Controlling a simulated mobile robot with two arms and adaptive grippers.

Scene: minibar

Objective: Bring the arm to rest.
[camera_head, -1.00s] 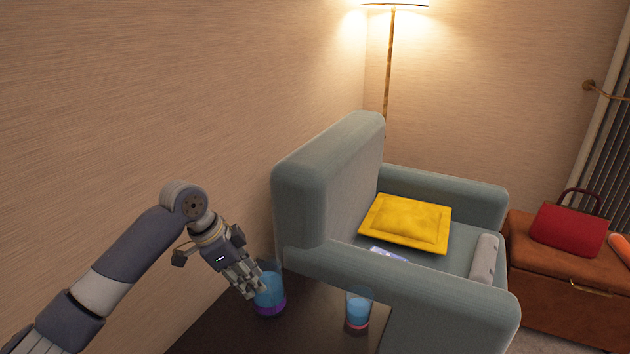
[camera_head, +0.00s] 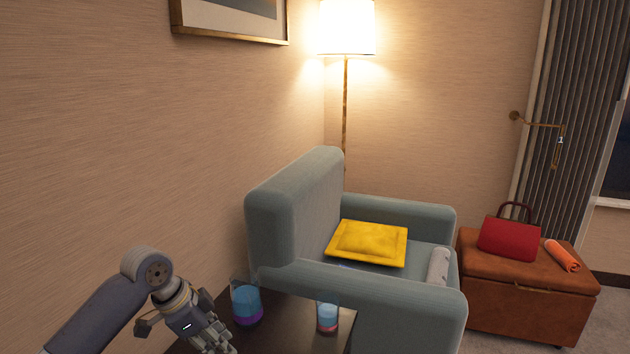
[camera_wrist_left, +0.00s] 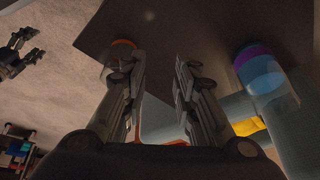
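My left arm comes in at the lower left of the head view. Its gripper (camera_head: 222,344) is low at the near left side of the dark table (camera_head: 285,337), apart from the glass of blue and purple liquid (camera_head: 247,306). In the left wrist view the fingers of this gripper (camera_wrist_left: 158,75) stand apart with nothing between them. That glass also shows there at the right (camera_wrist_left: 264,78). My right gripper (camera_wrist_left: 28,52) shows at the left edge of the wrist view, fingers apart and empty.
A grey-blue armchair (camera_head: 292,192) with a yellow cushion (camera_head: 368,243) stands behind the table. The wall (camera_head: 120,130) runs close along the left. A brown ottoman (camera_head: 520,305) holds a red bag (camera_head: 510,240). A floor lamp (camera_head: 347,30) stands behind.

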